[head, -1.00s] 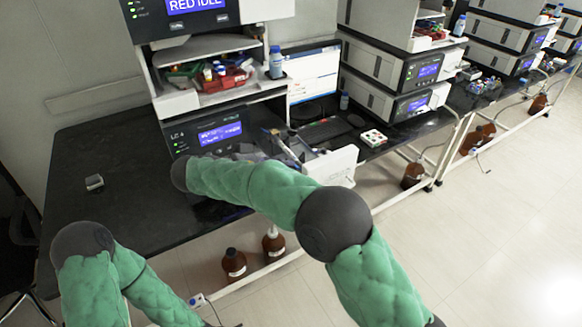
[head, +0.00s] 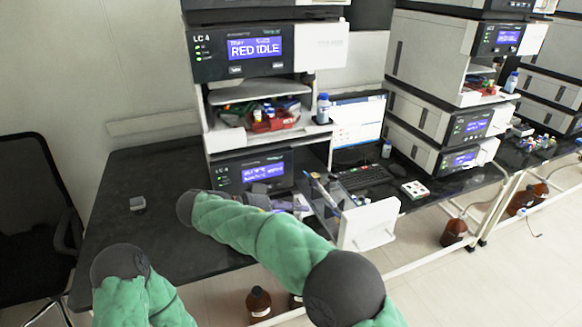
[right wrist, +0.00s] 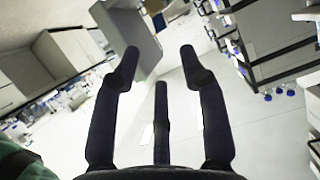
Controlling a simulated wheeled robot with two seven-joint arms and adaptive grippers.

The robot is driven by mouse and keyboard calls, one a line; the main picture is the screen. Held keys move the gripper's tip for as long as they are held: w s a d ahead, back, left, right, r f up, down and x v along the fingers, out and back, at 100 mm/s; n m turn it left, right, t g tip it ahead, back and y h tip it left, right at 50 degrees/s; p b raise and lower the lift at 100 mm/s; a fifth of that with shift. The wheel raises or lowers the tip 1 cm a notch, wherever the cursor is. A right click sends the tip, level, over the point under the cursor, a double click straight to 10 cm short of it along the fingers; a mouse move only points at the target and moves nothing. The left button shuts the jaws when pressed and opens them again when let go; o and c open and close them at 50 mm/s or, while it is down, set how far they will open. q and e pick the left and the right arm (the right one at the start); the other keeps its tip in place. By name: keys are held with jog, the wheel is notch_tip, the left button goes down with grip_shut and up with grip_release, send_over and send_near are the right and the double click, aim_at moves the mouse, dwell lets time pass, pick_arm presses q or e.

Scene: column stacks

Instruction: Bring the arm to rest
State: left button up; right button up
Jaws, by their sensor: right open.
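My right arm, in a green sleeve with dark joints, reaches over the black bench in the head view. Its gripper (head: 275,202) is partly hidden behind the arm, in front of the lower LC 4 instrument (head: 250,170) and left of its pulled-out drawer (head: 368,224). In the right wrist view the right gripper (right wrist: 159,72) has its dark fingers spread, with nothing between them. My left arm shows only a dark joint and green sleeve at the bottom left of the head view; its gripper is out of frame.
A small grey object (head: 138,204) lies on the black bench (head: 130,240), whose left part is mostly clear. A keyboard (head: 365,178) and a monitor (head: 358,125) stand right of the instrument. Brown bottles (head: 259,303) stand below. A black chair (head: 35,210) is at the left.

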jog(key=s+d+f+n+g+y, duration=0.2)
jog(key=f+n+y, duration=0.1)
jog(key=f, duration=0.8)
jog(key=s+d+f+n+g+y, duration=0.15)
jog(key=f+n, duration=0.25)
jog(key=f, duration=0.6)
jog(key=s+d+f+n+g+y, duration=0.1)
jog(key=d+f+n+y, duration=0.15)
jog(key=f, duration=0.85)
jog(key=s+d+f+n+y, duration=0.1)
jog(key=s+f+y, duration=0.4)
jog(key=s+f, duration=0.3)
jog(key=s+d+f+n+y, duration=0.1)
jog(key=s+f+y, duration=0.3)
jog(key=s+f, duration=0.4)
jog(key=s, duration=0.5)
jog(key=shift+f+y+p, duration=0.3)
jog(key=shift+y, duration=0.1)
jog(key=shift+d, duration=0.1)
